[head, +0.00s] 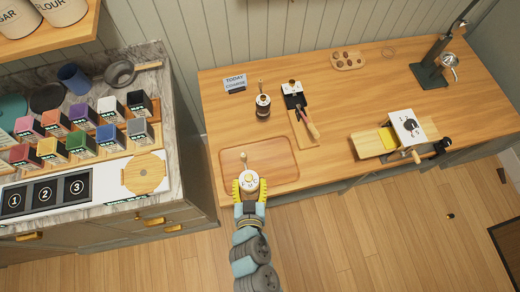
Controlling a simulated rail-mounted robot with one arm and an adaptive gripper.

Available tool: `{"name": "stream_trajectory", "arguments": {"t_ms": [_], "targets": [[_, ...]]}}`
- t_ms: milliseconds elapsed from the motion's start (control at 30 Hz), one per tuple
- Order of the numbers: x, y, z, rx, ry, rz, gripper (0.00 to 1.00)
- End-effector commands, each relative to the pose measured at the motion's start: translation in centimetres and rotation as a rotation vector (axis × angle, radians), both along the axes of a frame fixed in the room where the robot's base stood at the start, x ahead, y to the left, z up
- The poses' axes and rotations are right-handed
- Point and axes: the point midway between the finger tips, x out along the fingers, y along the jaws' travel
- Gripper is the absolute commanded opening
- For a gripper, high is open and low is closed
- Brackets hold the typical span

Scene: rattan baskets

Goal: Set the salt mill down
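The mill at my gripper, which I take to be the salt mill (249,181), has a round white top with letters on it and a crank with a light knob. My gripper (249,188) has its yellow fingers on either side of the mill, closed against it. The mill is over the front left part of a wooden tray (280,163) on the wooden counter. Its lower body is hidden, so I cannot tell whether it touches the tray. A second mill (263,108), dark with a white top and crank, stands behind the tray.
A small sign (235,83) reading "TODAY COARSE" stands at the back. A narrow wooden board (301,130) with a dark, handled tool lies right of the second mill. The counter between is clear.

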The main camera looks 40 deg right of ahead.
Motion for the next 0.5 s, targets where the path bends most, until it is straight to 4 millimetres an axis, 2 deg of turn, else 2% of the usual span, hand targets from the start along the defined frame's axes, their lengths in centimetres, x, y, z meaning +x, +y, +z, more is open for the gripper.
{"name": "stream_trajectory", "arguments": {"t_ms": [167,500], "targets": [[0.2,-0.1,-0.2,-0.003,-0.005,0.002,0.19],[4.2,-1.4,-2.3,-0.005,-0.009,0.001,0.19]]}}
